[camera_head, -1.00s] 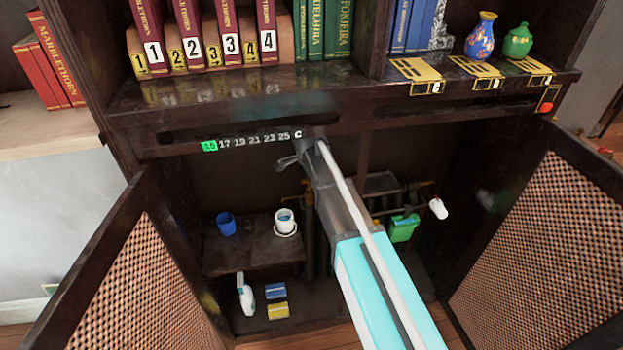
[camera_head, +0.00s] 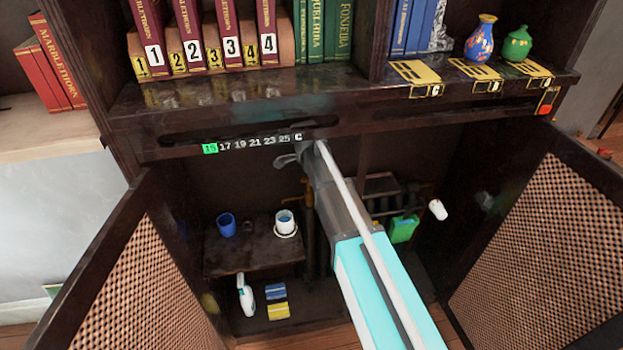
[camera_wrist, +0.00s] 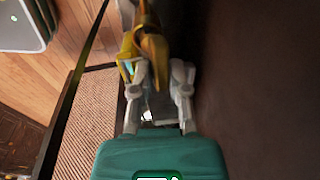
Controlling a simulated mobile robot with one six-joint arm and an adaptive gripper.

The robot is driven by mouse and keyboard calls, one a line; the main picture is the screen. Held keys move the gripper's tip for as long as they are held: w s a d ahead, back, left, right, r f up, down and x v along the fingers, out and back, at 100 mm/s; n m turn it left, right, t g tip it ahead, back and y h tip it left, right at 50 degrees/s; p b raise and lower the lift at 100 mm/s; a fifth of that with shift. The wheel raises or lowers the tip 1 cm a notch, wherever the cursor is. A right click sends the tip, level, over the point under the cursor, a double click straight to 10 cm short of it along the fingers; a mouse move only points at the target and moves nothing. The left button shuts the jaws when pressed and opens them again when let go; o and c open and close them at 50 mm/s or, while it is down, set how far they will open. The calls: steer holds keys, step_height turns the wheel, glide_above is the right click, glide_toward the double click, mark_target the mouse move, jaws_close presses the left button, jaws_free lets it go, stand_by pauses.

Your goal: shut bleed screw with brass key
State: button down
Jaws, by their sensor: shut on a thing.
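My gripper (camera_wrist: 141,22) is shut on the brass key (camera_wrist: 152,48), whose yellow metal shows between the fingers in the wrist view. In the head view my gripper (camera_head: 292,158) is at the upper part of the open lower cabinet, just under the number strip, and my arm hides most of it. The key cannot be made out there. I cannot pick out the bleed screw in either view, nor tell whether the key touches it. Pipework with a white knob (camera_head: 438,209) is at the right inside the cabinet.
Two woven-panel doors, left (camera_head: 142,285) and right (camera_head: 545,255), stand open beside the cabinet. A low shelf (camera_head: 235,260) holds a blue cup (camera_head: 226,225) and a white-blue cup (camera_head: 285,221). A green container (camera_head: 403,229) is by the pipes. Vases (camera_head: 480,38) stand above.

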steer(key=shift+r+p, duration=1.35)
steer(key=shift+r, duration=0.1)
steer(key=shift+s, duration=0.1)
stand_by(0.4)
